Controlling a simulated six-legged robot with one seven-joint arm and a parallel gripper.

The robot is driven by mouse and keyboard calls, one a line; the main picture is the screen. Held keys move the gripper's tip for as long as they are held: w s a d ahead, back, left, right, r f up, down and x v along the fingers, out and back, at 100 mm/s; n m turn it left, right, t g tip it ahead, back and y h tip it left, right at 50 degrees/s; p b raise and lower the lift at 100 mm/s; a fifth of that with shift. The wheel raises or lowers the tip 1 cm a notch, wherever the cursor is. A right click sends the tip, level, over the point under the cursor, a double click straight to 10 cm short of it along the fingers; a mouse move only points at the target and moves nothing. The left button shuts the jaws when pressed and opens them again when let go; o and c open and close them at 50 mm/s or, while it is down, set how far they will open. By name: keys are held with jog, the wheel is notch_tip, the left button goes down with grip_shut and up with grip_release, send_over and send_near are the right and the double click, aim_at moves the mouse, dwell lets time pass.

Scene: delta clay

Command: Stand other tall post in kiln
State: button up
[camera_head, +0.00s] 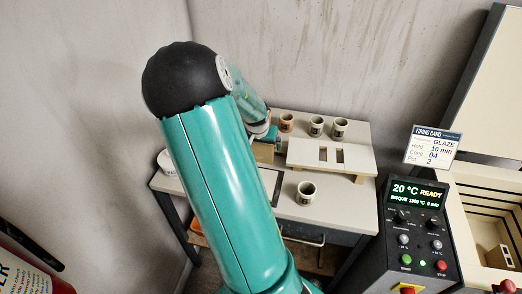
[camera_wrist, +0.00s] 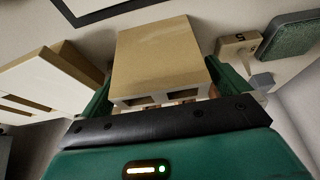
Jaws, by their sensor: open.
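A beige block-like post (camera_wrist: 160,48), with dark openings in its near end, lies between the fingers of my gripper (camera_wrist: 163,88) in the wrist view. The green fingers are on either side of it, open; I cannot tell whether they touch it. In the head view my gripper (camera_head: 268,139) is low over the back left of the table, and the tan post (camera_head: 263,152) shows partly beside it. The open kiln (camera_head: 480,215) is at the right. A pale post-like block (camera_head: 500,256) with a dark opening is inside it.
A cream slotted board (camera_head: 300,158) is right of my gripper, also in the wrist view (camera_wrist: 45,80). Several cups stand behind it and one cup (camera_head: 306,192) in front. A block marked S (camera_wrist: 238,44) and a green-grey pad (camera_wrist: 288,35) lie nearby.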

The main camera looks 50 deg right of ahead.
jog(key=shift+c, duration=0.4)
jog(key=c, duration=1.1)
jog(key=shift+o, duration=0.2)
jog(key=shift+r, duration=0.1)
jog(key=shift+r, duration=0.55)
notch_tip(320, 180, up, 2)
jog(key=shift+r, duration=0.1)
jog(key=s+a+r, duration=0.9)
jog(key=a, duration=0.1)
jog(key=shift+s+r, duration=0.3)
jog(key=shift+s, duration=0.05)
